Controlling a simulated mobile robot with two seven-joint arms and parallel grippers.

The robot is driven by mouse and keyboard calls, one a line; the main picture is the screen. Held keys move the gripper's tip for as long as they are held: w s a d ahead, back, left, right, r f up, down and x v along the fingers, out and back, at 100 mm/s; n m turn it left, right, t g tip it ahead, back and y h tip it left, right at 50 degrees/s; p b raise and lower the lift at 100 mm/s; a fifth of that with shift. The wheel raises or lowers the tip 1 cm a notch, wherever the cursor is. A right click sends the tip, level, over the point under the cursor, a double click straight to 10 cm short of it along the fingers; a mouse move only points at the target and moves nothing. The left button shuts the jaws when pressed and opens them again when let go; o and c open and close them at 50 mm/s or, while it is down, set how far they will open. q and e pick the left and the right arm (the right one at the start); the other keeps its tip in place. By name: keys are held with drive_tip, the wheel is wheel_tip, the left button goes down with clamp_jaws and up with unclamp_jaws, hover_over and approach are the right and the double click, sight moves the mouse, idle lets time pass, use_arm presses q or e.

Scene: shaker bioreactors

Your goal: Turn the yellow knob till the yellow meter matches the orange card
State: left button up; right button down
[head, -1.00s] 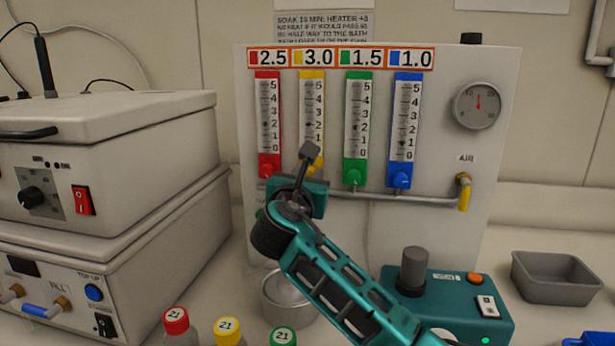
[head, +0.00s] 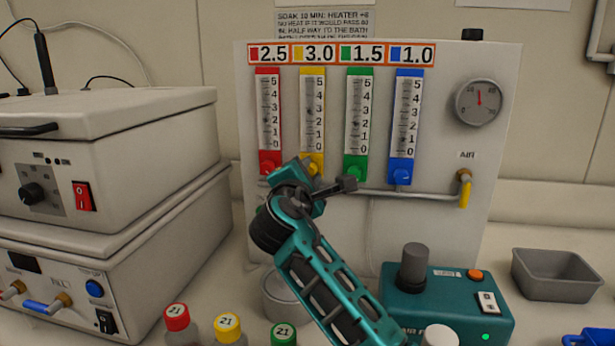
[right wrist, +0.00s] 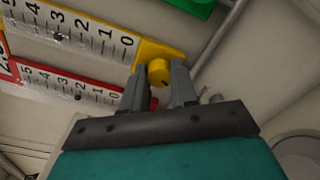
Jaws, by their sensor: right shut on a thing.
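The yellow meter (head: 312,90) hangs second from left on the white panel, and its scale also shows in the right wrist view (right wrist: 90,30). A dark float mark sits near 3 in the wrist view; its exact reading is hard to tell. The orange-bordered card (head: 315,55) above it reads 3.0 with a yellow square. My right gripper (head: 311,172) is at the foot of this meter. In the wrist view its fingers (right wrist: 160,82) are shut on the yellow knob (right wrist: 159,71), one on each side. My left gripper is not in view.
Red (head: 268,115), green (head: 357,120) and blue (head: 405,120) meters stand close beside it. A pipe with a yellow-handled air valve (head: 464,190) runs below. A teal device (head: 450,305), a grey tray (head: 556,277) and several capped bottles stand on the bench.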

drive_tip(key=shift+m+b, duration=0.3)
drive_tip(key=shift+m, duration=0.9)
drive_tip(key=c, duration=0.9)
unclamp_jaws()
drive_tip(key=shift+c, duration=0.2)
drive_tip(key=shift+o, duration=0.3)
drive_tip(key=shift+r, duration=0.15)
drive_tip(key=shift+r, duration=0.1)
